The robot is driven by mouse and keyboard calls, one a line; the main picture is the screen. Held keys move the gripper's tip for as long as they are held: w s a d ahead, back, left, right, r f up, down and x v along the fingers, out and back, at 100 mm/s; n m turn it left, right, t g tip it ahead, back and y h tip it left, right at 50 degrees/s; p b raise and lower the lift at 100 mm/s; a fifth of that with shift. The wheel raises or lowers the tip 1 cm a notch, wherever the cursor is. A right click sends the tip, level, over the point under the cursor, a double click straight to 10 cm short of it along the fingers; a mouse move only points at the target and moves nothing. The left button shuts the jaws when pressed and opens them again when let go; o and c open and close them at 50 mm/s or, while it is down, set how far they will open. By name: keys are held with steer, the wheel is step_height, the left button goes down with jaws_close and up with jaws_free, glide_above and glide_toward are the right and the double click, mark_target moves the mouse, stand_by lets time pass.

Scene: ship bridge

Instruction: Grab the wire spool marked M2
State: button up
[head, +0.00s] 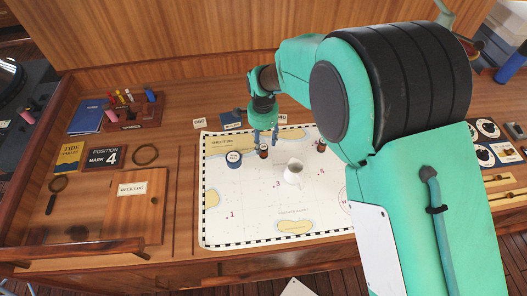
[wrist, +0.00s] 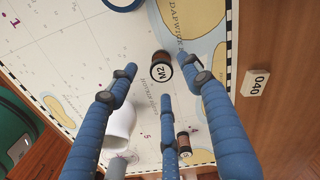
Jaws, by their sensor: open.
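The wire spool marked M2 (wrist: 161,70) lies on the white chart (wrist: 85,55), its black-rimmed M2 label facing the wrist camera. In the head view this small brown spool (head: 264,152) sits on the upper part of the chart, just below my gripper. My gripper (head: 265,134) has blue fingers pointing down, spread open and empty. In the wrist view the gripper (wrist: 158,74) has its fingertips around the M2 spool's outline, with a gap on each side; I cannot tell the remaining height. A second brown spool (wrist: 184,144) lies apart; its marking is unreadable.
A white mug (head: 293,172) stands close by on the chart, and a blue round item (head: 233,159) lies left of the M2 spool. A card marked 040 (wrist: 256,82) stands beyond the chart edge. The chart's lower left is mostly clear.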

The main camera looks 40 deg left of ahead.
mark_target(263, 147)
steer(key=shift+f, duration=0.7)
steer(key=shift+f, duration=0.1)
steer(key=shift+w+f, duration=0.15)
steer(key=shift+f, duration=2.35)
steer(key=c, duration=1.3)
jaws_close()
steer(key=shift+r, duration=0.1)
